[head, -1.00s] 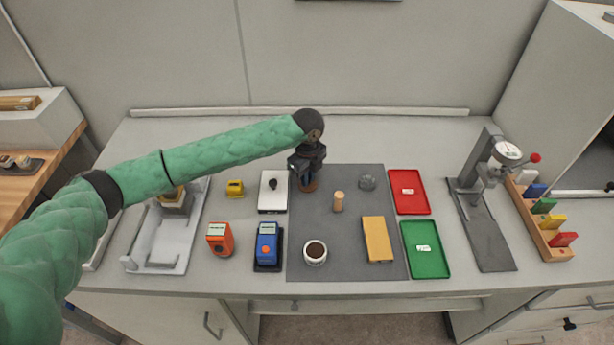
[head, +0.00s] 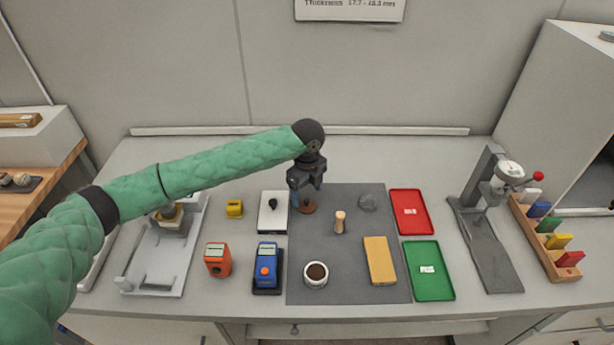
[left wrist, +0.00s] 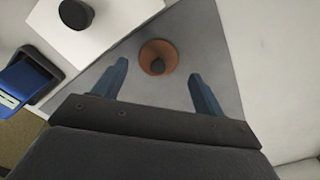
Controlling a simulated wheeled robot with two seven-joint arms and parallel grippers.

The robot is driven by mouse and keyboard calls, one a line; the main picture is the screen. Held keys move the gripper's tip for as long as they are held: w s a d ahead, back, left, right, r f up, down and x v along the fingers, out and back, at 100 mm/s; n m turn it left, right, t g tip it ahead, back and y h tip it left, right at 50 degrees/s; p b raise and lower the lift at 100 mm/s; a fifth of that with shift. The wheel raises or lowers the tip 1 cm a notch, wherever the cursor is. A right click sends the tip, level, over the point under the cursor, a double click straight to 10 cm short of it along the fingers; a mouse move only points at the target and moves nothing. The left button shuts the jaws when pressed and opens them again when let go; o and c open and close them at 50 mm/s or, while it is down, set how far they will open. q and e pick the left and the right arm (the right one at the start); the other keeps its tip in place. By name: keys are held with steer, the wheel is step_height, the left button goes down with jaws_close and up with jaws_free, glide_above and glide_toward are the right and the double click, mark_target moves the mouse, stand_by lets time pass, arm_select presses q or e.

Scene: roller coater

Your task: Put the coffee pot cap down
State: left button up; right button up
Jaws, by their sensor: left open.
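The coffee pot cap, a brown disc with a dark knob, lies on the grey mat (head: 345,260) near its back left edge. It shows in the head view (head: 307,208) and in the left wrist view (left wrist: 147,50). My left gripper (head: 306,189) points down just above the cap. Its blue fingers are spread and empty, one to each side of the cap in the left wrist view (left wrist: 158,72). The cap appears clear of both fingers. My right gripper is not in view.
A white scale (head: 273,224) with a black knob stands left of the cap. Red (head: 411,222) and green (head: 430,283) trays lie right.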

mark_target(307, 199)
arm_select(q)
step_height(307, 199, up, 9)
steer(key=b, duration=0.3)
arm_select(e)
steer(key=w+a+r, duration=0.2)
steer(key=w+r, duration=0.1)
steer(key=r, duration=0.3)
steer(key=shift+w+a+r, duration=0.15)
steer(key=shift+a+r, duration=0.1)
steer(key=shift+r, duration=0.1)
